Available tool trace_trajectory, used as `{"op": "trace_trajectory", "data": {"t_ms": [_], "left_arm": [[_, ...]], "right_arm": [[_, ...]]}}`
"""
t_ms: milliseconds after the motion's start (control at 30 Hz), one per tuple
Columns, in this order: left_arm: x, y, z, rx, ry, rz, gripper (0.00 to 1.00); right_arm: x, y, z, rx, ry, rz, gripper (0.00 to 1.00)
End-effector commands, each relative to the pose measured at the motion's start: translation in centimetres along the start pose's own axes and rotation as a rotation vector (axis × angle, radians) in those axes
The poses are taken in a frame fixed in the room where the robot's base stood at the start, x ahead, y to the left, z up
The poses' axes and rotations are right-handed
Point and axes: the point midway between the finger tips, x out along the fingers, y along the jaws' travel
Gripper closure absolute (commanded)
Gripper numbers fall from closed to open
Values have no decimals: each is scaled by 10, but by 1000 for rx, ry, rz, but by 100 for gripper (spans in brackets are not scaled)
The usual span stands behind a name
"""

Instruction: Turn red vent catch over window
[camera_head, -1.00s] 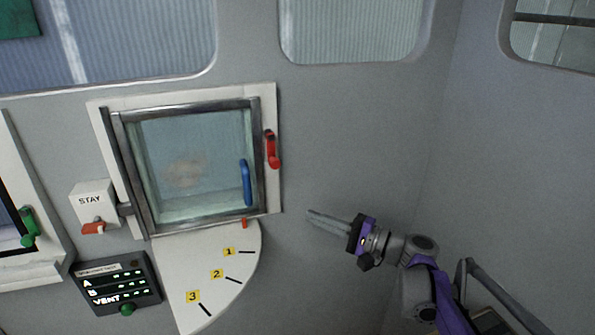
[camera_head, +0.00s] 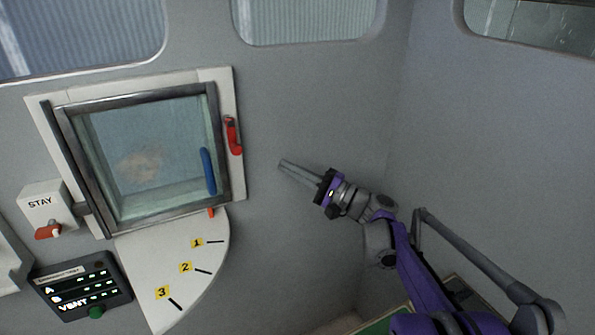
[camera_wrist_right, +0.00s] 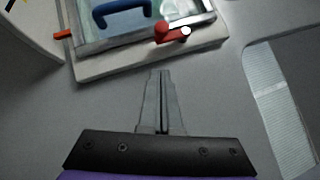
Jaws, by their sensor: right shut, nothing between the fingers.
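The red vent catch (camera_head: 233,136) is on the right side of the white window frame, its handle hanging down along the frame. It also shows in the right wrist view (camera_wrist_right: 172,32), above my fingertips. The window (camera_head: 150,150) has a grey metal sash that looks closed, with a blue handle (camera_head: 208,171) on its right side. My right gripper (camera_head: 282,164) is shut and empty, to the right of and slightly below the catch, apart from it. It shows in the wrist view (camera_wrist_right: 160,75) with its fingers together. My left gripper is not in view.
A white quadrant plate (camera_head: 205,262) marked 1, 2 and 3 juts below the window. A STAY box (camera_head: 45,205) with a red lever and a dark VENT panel (camera_head: 85,288) are at left. The grey wall right of the window is clear.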

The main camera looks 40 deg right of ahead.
Motion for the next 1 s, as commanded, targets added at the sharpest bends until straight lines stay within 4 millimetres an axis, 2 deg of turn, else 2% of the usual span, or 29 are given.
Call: {"op": "trace_trajectory", "data": {"t_ms": [33, 200, 400, 600, 1000], "left_arm": [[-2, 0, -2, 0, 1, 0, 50], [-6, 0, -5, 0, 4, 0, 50], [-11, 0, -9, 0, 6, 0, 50], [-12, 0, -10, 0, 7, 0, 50], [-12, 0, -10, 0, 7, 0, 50]], "right_arm": [[14, 0, 2, 1, -5, 1, 100], [50, 0, 1, 1, -4, 1, 100], [72, -1, 20, 0, -3, 1, 100], [80, 0, 28, -1, -1, 1, 100], [80, 0, 28, 0, 0, 0, 100]]}}
